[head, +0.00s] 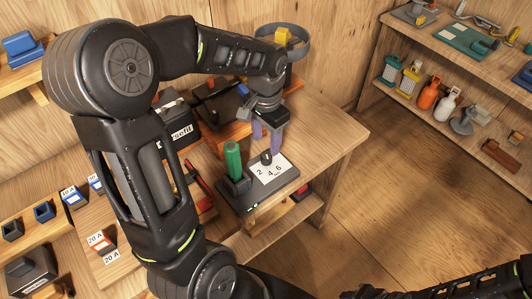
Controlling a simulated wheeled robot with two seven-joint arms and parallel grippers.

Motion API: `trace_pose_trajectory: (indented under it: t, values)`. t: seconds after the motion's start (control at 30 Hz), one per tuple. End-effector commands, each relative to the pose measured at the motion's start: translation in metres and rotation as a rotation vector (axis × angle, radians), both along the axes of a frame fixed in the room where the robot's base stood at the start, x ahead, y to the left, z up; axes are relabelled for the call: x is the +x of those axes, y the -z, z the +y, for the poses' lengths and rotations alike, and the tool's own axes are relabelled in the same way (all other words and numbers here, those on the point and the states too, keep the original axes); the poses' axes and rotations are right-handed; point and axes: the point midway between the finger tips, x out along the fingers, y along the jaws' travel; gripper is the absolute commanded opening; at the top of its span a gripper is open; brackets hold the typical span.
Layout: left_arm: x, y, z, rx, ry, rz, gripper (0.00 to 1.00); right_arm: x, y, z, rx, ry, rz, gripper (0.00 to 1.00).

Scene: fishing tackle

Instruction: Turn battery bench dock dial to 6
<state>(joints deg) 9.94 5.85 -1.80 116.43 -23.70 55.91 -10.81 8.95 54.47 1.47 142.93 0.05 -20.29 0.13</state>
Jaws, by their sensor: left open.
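The battery bench dock (226,199) is a dark box near the front corner of the wooden bench. A green cylinder (232,160) stands upright at its left side. Its white dial plate (276,173) carries the numbers 2, 4 and 6. A small dark dial knob (266,158) sits at the plate's upper edge; its exact pointing is too small to tell. My left gripper (266,138) is open, with purple fingers pointing down just above the knob. I cannot tell whether they touch it. My right arm shows at the lower right, but its gripper is not in view.
A dark labelled case (176,130) stands behind the dock. Red tools (199,185) lie to its left, and blocks marked 20 A (101,241) lie further left. A right-hand shelf (375,95) holds bottles. Bench space right of the dock is clear.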

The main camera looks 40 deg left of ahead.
Motion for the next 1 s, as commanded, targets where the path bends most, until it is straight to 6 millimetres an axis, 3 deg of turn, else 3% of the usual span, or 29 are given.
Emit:
trace_pose_trajectory:
  t: [0.47, 0.8, 1.0]
  values:
    - [-0.001, 0.064, 0.0, 0.0, 0.0, 0.001, 0.51, -0.001, -0.005, 0.0, -0.002, 0.001, 0.002, 0.36]
    - [0.0, 0.069, 0.0, 0.0, -0.001, -0.001, 0.51, -0.001, -0.005, 0.0, -0.002, 0.0, 0.003, 0.36]
    - [0.0, 0.069, 0.0, 0.0, 0.0, -0.001, 0.34, -0.001, -0.005, 0.0, -0.002, 0.0, 0.003, 0.36]
